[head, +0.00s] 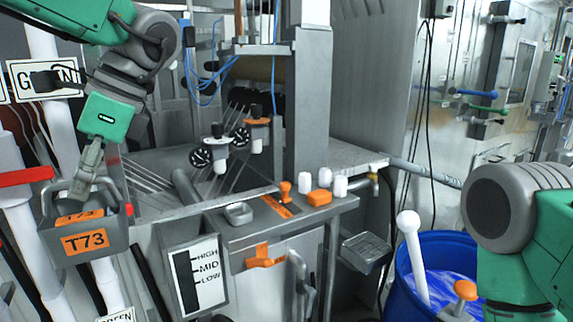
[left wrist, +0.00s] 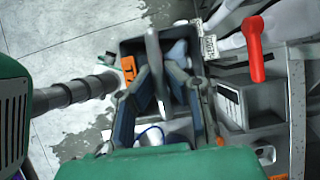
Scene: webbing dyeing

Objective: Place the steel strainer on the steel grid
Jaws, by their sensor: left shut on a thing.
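My left gripper (head: 84,182) is shut on the handle of a grey carrier (head: 115,238) labelled T73, at the left of the head view. In the left wrist view, the fingers (left wrist: 163,82) straddle the handle, with the carrier (left wrist: 125,45) below. A steel rack (head: 365,249) below the ledge's right end may be the grid. My right arm enters at the right; its gripper is out of view.
Orange and white fittings (head: 318,197) stand on the ledge (head: 330,210). A blue drum (head: 404,262) with a white paddle (head: 410,240) stands at lower right. White pipes (head: 45,160) and a red handle (head: 25,177) are close to the carrier's left. A level sign (head: 195,280) hangs below.

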